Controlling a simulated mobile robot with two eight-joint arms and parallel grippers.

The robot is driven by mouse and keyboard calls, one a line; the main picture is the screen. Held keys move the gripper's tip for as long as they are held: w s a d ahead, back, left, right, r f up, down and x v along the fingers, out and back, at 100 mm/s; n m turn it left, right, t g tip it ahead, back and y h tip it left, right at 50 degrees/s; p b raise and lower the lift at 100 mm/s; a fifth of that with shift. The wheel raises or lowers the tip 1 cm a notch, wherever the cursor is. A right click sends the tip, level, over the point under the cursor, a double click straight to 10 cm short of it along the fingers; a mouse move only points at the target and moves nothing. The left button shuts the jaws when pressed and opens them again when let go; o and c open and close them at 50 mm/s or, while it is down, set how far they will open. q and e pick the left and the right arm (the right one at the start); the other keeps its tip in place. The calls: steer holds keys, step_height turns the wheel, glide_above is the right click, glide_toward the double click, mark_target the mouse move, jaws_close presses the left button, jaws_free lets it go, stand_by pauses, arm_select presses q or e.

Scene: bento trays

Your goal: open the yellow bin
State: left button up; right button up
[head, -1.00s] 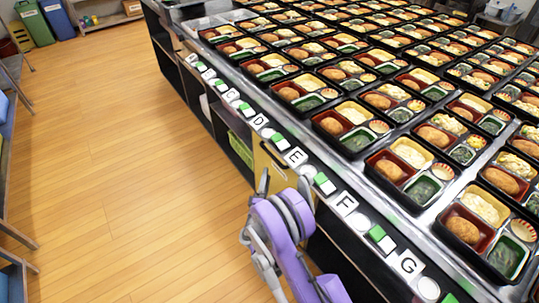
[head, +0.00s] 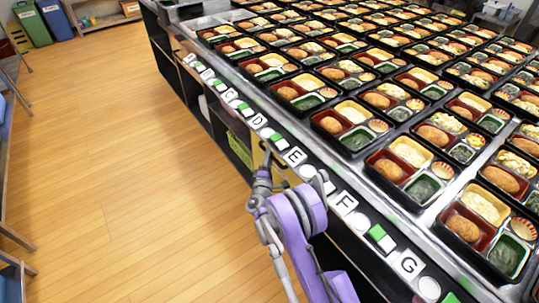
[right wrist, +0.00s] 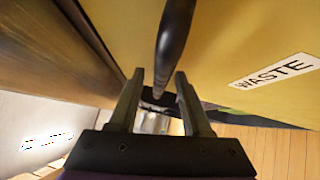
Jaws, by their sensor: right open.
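The yellow bin (right wrist: 235,45) fills the upper right of the right wrist view, with a white "WASTE" label on its face. A dark bar-shaped handle (right wrist: 175,40) runs down the picture in front of the yellow face. My right gripper (right wrist: 160,100) is open, its two fingers on either side of the handle's lower end in the picture. I cannot tell whether they touch it. In the head view my right gripper (head: 264,163) is at the counter's front below label E and mostly hides the bin. My left gripper is not in view.
A long counter (head: 320,158) carries many bento trays, with lettered labels along its front edge. Black shelving and a green basket (head: 239,146) lie below. Open wooden floor (head: 120,160) is at the left. Green and blue bins (head: 35,25) stand at the far left.

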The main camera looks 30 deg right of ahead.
jaws_close()
stand_by(1.4)
